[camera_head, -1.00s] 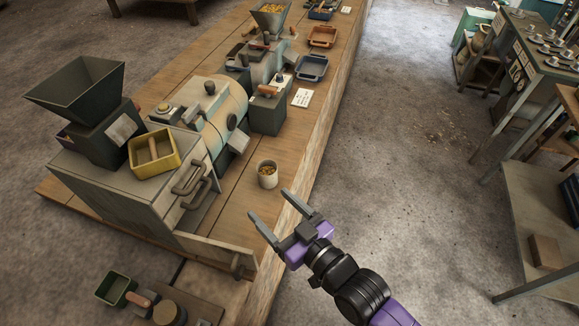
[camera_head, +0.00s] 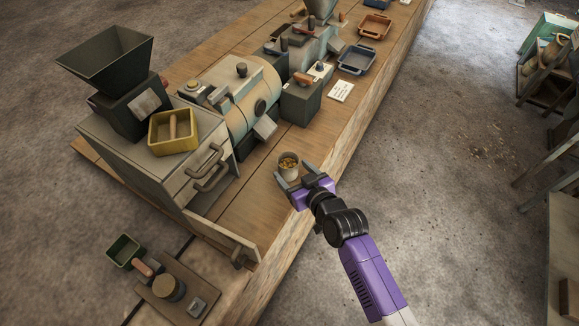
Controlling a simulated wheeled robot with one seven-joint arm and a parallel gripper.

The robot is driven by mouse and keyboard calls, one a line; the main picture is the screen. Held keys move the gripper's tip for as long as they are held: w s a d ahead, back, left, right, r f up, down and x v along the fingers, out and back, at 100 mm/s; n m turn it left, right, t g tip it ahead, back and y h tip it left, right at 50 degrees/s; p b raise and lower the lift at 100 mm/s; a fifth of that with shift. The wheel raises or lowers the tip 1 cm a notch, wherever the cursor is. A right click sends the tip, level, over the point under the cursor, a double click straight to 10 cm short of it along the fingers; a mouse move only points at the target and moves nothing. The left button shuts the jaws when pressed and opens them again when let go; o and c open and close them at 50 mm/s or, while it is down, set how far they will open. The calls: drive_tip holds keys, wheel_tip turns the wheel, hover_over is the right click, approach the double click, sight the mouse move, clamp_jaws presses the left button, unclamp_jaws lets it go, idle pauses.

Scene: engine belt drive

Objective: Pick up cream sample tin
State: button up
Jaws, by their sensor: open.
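The cream sample tin (camera_head: 288,169) stands upright on the wooden bench near its right edge, with small yellow-brown pieces inside. My gripper (camera_head: 292,172) is open, with its two fingers pointing at the tin. One finger shows to the left of the tin and the other to its right, so the tin appears to be between or just ahead of the fingertips. I cannot tell whether either finger touches it. The lower part of the tin is partly hidden by my gripper.
A drum machine (camera_head: 234,92) and a dark box (camera_head: 301,102) stand behind the tin. A grey cabinet (camera_head: 170,172) with an open drawer (camera_head: 222,238) is at left, bearing a yellow tray (camera_head: 173,145). A white card (camera_head: 341,92) lies farther along the bench. Bench around the tin is clear.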

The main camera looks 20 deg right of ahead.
sight(293, 171)
drive_tip(key=shift+x, duration=1.75)
drive_tip(key=shift+c, duration=0.4)
drive_tip(key=c, duration=1.5)
